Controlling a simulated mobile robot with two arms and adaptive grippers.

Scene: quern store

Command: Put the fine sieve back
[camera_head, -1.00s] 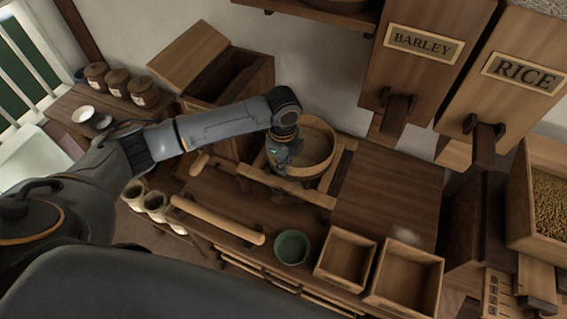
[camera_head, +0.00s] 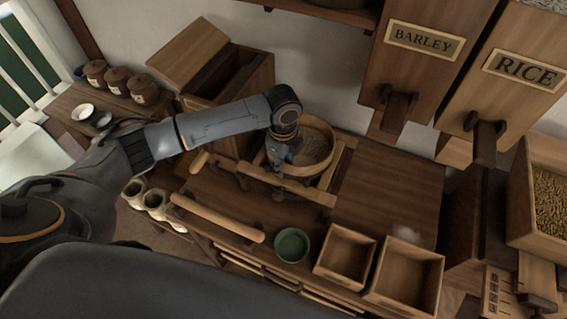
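A round wooden sieve (camera_head: 324,162) with a pale rim sits at a wooden rail frame (camera_head: 310,192) on the workbench. A greyish mesh or bottom shows inside it. Which grade of sieve it is, I cannot tell. My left gripper (camera_head: 277,165) points down at the sieve's near left rim, above the frame's front rail. Its fingers are small and partly hidden by the wrist, so I cannot tell whether they grip the rim. My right gripper is not in view.
A green bowl (camera_head: 292,245), two empty wooden boxes (camera_head: 345,257) (camera_head: 405,277) and a rolling-pin-like rod (camera_head: 215,218) lie along the bench front. An open-lidded chest (camera_head: 245,85) stands behind my arm. Barley (camera_head: 400,70) and rice (camera_head: 500,105) bins hang right. The bench board (camera_head: 385,190) is mostly clear.

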